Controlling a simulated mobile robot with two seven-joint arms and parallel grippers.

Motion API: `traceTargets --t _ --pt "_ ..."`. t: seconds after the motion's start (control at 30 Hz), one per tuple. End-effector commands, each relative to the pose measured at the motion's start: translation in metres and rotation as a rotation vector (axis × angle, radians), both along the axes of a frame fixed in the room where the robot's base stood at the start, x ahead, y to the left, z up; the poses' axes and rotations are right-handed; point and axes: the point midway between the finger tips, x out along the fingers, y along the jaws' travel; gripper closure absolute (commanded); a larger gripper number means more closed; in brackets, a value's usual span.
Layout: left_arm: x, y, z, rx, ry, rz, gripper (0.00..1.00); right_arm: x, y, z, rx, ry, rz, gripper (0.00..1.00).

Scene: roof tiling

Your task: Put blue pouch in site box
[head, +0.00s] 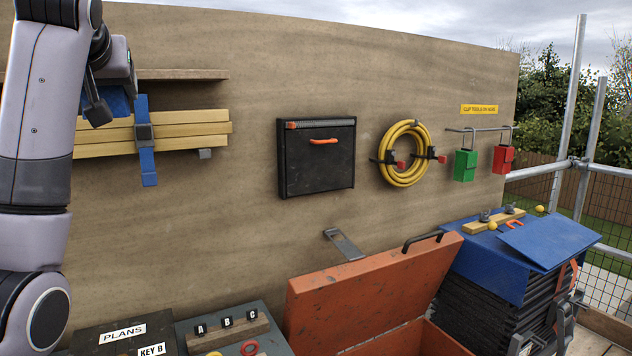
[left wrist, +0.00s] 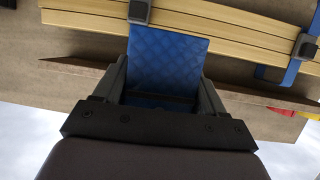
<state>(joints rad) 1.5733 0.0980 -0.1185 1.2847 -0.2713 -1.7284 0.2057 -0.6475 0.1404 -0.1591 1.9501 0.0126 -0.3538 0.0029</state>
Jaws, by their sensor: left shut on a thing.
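My left gripper (head: 112,95) is at the upper left, in front of the timber battens on the board. It is shut on the blue pouch (head: 119,104), which is mostly hidden by the gripper in the head view. In the left wrist view the quilted blue pouch (left wrist: 166,62) sits between the two fingers, its far edge close to the battens. I cannot tell whether it touches them. The site box (head: 370,290) is the orange box at the lower middle, with its lid raised and its inside partly visible. My right gripper is not in view.
Battens (head: 190,129) are held by a blue strap (head: 146,160). A black wall case (head: 317,175), a yellow hose coil (head: 404,130) and green (head: 465,164) and red (head: 503,158) padlocks hang on the board. A metal bracket (head: 344,243) protrudes above the box. Covered tiles (head: 500,275) stand right.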

Motion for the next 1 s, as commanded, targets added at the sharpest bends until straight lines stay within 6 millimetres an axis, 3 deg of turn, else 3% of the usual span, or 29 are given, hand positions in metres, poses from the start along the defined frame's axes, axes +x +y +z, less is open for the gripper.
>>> traceTargets --t 0.03,0.2,0.47,0.77,1.0 --pt "0.007 -0.005 -0.020 0.001 0.001 -0.016 0.76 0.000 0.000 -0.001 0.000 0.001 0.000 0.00" --pt "0.022 -0.018 -0.076 0.001 0.000 -0.063 0.76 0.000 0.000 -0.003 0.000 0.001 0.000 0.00" --pt "0.029 -0.037 -0.162 -0.001 -0.001 -0.138 0.76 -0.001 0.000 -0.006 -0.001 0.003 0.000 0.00" --pt "0.015 -0.060 -0.256 -0.001 0.001 -0.225 0.76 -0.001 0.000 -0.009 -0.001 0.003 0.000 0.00" --pt "-0.013 -0.077 -0.322 -0.001 0.000 -0.291 0.76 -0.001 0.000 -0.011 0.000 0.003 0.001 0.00"
